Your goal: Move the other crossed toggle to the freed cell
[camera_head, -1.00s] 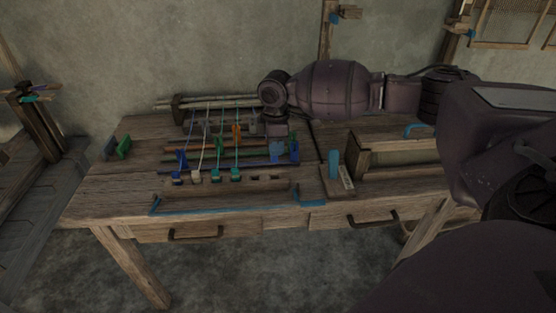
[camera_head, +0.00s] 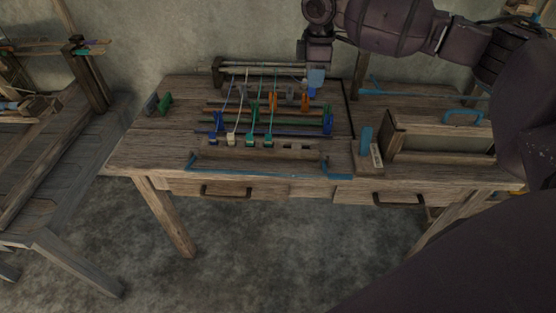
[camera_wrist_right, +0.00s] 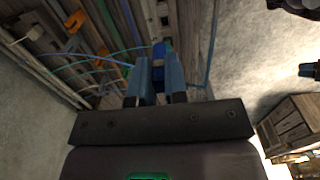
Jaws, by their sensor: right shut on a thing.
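My right gripper (camera_head: 316,80) is raised at the back right of the small loom on the bench. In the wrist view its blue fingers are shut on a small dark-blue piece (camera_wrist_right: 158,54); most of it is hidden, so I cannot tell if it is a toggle. Along the loom's front rail (camera_head: 262,158) sit a blue toggle (camera_head: 213,139), a white toggle (camera_head: 232,140) and two green toggles (camera_head: 250,141) (camera_head: 268,141), with cords running toward the back. Right of them are empty cells (camera_head: 288,147). My left gripper is out of view.
Orange clips (camera_head: 304,101) and coloured rods lie behind the toggles. A blue post (camera_head: 366,140) and an open wooden frame (camera_head: 440,158) stand right of the loom. A green block (camera_head: 164,103) is at the bench's left. The bench's front left is clear.

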